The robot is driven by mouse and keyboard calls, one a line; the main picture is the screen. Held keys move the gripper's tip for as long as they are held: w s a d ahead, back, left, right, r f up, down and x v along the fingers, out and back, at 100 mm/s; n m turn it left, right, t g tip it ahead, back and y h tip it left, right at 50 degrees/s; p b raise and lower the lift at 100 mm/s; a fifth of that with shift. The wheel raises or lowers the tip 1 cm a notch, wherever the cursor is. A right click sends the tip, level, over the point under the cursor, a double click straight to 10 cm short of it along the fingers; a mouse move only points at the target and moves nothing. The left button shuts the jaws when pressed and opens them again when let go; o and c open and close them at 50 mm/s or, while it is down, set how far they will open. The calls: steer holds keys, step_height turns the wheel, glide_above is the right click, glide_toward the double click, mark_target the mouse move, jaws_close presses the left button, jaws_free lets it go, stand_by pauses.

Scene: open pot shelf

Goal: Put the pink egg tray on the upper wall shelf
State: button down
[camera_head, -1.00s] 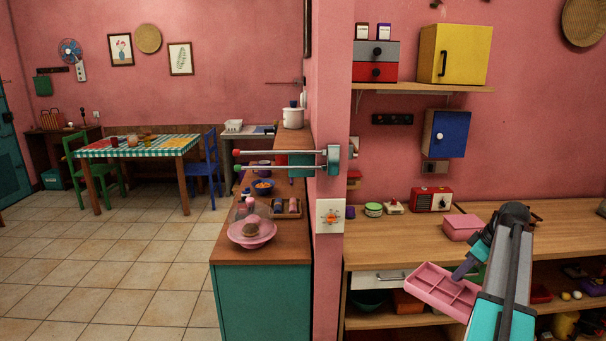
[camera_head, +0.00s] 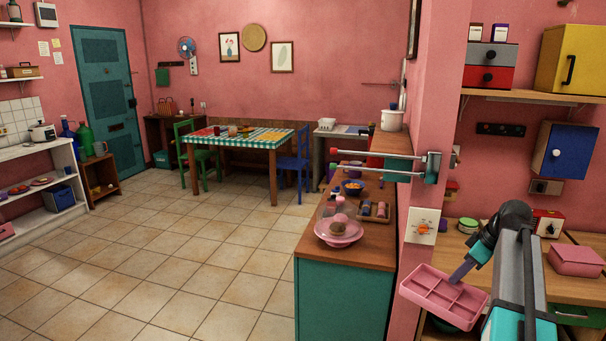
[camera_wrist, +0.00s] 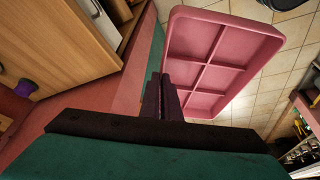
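The pink egg tray (camera_head: 422,291) is a shallow rectangle with several compartments. It hangs tilted in the air at the lower right of the head view. My gripper (camera_head: 460,274) is shut on it. In the wrist view the dark fingers (camera_wrist: 162,98) are close together at the edge of the tray (camera_wrist: 222,62), whose compartments show. The exact grip contact is partly hidden. A wooden upper wall shelf (camera_head: 530,97) is on the pink wall at the right, above and beyond the tray. It bears a grey and red drawer box (camera_head: 489,66) and a yellow cabinet (camera_head: 575,58).
A teal counter (camera_head: 345,300) bears a pink cake stand (camera_head: 339,233). Tiled floor at the left is clear. A blue cabinet (camera_head: 565,150) hangs below the shelf.

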steer(key=w+a+r+m+t+h, duration=0.1)
steer(key=a+m, duration=0.7)
steer(key=a, duration=2.2)
steer(key=shift+w+a+r+h, duration=0.35)
steer(key=shift+r+h, duration=0.45)
steer(key=shift+h, duration=0.2)
steer(key=s+f, duration=0.5)
steer(key=f, duration=0.1)
steer(key=shift+f, duration=0.3)
steer(key=shift+s, duration=0.15)
steer(key=shift+d, duration=0.15)
